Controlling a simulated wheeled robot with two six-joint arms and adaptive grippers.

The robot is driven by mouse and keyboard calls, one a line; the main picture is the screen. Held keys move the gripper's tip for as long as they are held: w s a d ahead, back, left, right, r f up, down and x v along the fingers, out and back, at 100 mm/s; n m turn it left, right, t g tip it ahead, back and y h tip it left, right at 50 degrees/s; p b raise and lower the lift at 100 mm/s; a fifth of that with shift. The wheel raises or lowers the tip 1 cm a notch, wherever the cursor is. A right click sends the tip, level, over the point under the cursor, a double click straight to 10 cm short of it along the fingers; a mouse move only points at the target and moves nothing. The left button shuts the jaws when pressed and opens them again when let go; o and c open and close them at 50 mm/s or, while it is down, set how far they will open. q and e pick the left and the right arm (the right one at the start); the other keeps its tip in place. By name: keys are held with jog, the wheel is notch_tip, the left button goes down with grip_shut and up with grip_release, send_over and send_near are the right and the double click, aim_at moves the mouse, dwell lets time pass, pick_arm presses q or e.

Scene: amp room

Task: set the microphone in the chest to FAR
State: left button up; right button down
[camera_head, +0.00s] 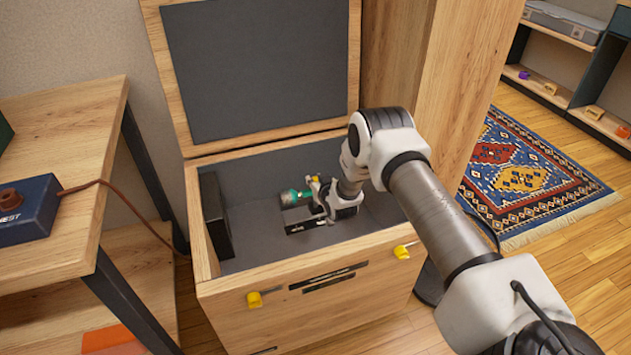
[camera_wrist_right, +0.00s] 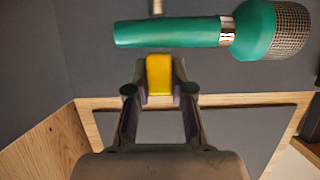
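The open wooden chest (camera_head: 205,262) has its lid (camera_head: 262,70) up against the wall. Inside, a green microphone (camera_head: 291,197) lies across a post above a dark base (camera_head: 296,221). In the right wrist view the microphone (camera_wrist_right: 178,33) is level, with its mesh head to the right. A yellow knob (camera_wrist_right: 159,75) sits between the fingertips of my right gripper (camera_wrist_right: 160,82), just below the microphone in the picture. The fingers look closed on both sides of it. In the head view the right gripper (camera_head: 322,194) is inside the chest and hides part of the base. FAR marking is not readable.
A black box (camera_head: 215,215) stands at the chest's left inner wall. A wooden shelf table (camera_head: 75,125) with a blue box (camera_head: 28,210) stands left. A patterned rug (camera_head: 525,178) lies right.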

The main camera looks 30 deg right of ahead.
jog(key=s+d, duration=0.2)
jog(key=d, duration=0.6)
jog(key=shift+d, duration=0.1)
jog(key=c, duration=1)
grip_release()
jog(key=shift+d, duration=0.1)
jog(key=shift+s, duration=0.1)
jog(key=v, duration=1.2)
jog(key=shift+f, duration=0.1)
